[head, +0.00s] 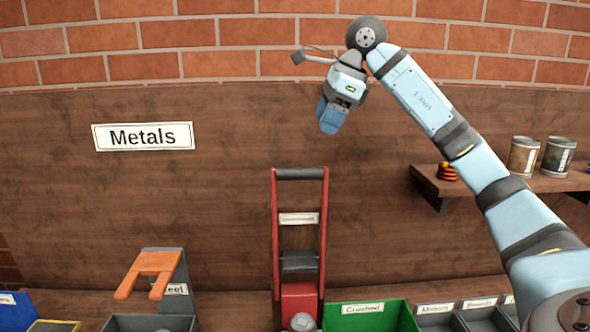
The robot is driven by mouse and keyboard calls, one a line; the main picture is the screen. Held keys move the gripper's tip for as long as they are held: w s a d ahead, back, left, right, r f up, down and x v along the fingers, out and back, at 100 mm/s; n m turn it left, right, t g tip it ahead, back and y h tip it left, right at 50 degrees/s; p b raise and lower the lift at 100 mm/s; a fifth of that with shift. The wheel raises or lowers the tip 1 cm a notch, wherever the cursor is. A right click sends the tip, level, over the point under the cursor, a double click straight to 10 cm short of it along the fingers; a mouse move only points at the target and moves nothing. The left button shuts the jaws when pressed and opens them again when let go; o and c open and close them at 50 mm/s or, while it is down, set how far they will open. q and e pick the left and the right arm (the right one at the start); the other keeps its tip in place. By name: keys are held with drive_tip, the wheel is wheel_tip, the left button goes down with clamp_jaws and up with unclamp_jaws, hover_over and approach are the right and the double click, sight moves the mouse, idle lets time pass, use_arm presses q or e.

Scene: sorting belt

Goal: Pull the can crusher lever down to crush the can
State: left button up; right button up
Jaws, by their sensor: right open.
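The can crusher (275,235) stands upright against the brown wall, with red side rails and a small label. Its lever's dark crossbar handle (299,174) is at the top, in the raised position. A dark grey block (299,262) sits between the rails above a red block (299,298). A grey, rounded object that looks like the can (303,322) shows at the bottom, cut off by the picture edge. My right gripper (328,125) is open, above and slightly right of the handle, apart from it, pointing down. My left gripper is not in view.
A green bin labelled "Crushed" (397,310) stands right of the crusher, with small grey labelled bins (436,322) beyond. An orange forked piece on a grey post (150,265) stands left. A shelf (440,190) at right holds cans (523,157). The wall around the handle is clear.

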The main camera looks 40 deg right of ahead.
sight(302, 168)
drive_tip(key=x, duration=1.3)
drive_tip(key=shift+a+p, duration=0.1)
drive_tip(key=shift+p, duration=0.25)
clamp_jaws()
